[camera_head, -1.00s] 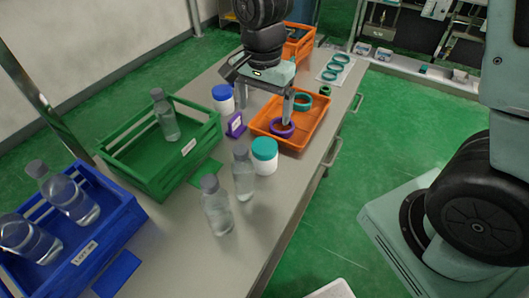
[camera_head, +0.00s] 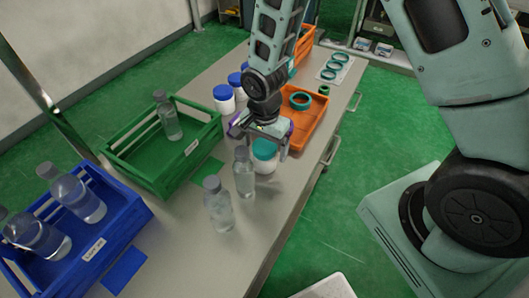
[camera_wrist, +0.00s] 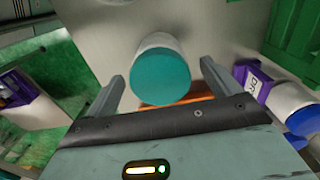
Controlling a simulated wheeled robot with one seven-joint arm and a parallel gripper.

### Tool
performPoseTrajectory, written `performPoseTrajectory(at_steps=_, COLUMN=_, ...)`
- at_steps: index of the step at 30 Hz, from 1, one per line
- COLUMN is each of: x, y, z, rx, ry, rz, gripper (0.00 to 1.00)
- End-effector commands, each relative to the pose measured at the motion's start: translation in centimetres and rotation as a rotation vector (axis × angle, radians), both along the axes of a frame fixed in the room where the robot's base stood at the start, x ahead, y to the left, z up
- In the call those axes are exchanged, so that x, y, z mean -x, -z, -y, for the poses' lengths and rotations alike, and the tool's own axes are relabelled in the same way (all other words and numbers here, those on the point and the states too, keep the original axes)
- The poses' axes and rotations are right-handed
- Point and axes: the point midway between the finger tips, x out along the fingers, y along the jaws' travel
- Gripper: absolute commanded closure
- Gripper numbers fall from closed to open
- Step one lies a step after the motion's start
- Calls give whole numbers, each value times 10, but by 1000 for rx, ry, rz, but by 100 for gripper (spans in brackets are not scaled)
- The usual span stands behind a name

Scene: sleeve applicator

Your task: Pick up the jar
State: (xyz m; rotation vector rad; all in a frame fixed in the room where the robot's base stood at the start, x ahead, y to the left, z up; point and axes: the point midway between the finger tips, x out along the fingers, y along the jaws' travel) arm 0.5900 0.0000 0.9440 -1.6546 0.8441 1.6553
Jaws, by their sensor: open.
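The white jar with a teal lid (camera_head: 264,151) stands upright on the grey table, beside the orange tray. My gripper (camera_head: 262,140) is over it, pointing down, with a finger to the right of the lid. In the wrist view the jar's teal lid (camera_wrist: 162,77) lies between my two spread fingers (camera_wrist: 162,84). A gap shows on each side of the lid, so the fingers look apart from it. My gripper is open and empty. Its left finger is hard to make out in the head view.
Two clear bottles (camera_head: 244,172) stand close to the jar's front left. The orange tray (camera_head: 313,128) with a teal ring (camera_head: 300,100) is behind. White jars with blue lids (camera_head: 224,97) stand beyond. Green (camera_head: 150,185) and blue (camera_head: 120,232) crates hold bottles.

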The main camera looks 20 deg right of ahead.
Motion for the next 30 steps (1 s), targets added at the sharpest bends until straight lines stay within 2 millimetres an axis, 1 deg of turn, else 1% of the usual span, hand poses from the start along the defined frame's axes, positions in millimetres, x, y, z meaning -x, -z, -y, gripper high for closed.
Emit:
performPoseTrajectory(at_steps=4, x=0, y=9, z=0, rx=0, ry=-2, rz=0, gripper=11)
performPoseTrajectory(at_steps=11, x=0, y=10, z=0, rx=-1, ry=-1, rz=1, gripper=11)
performPoseTrajectory(at_steps=12, x=0, y=10, z=0, rx=-1, ry=-1, rz=1, gripper=22)
performPoseTrajectory(at_steps=14, x=0, y=10, z=0, rx=-1, ry=-1, rz=1, gripper=39)
performPoseTrajectory(at_steps=15, x=0, y=10, z=0, rx=-1, ry=-1, rz=1, gripper=50)
performPoseTrajectory(at_steps=17, x=0, y=10, z=0, rx=-1, ry=-1, rz=1, gripper=66)
performPoseTrajectory(at_steps=26, x=0, y=8, z=0, rx=0, ry=0, rz=2, gripper=67)
performPoseTrajectory(at_steps=30, x=-1, y=2, z=0, rx=-2, ry=1, rz=4, gripper=67)
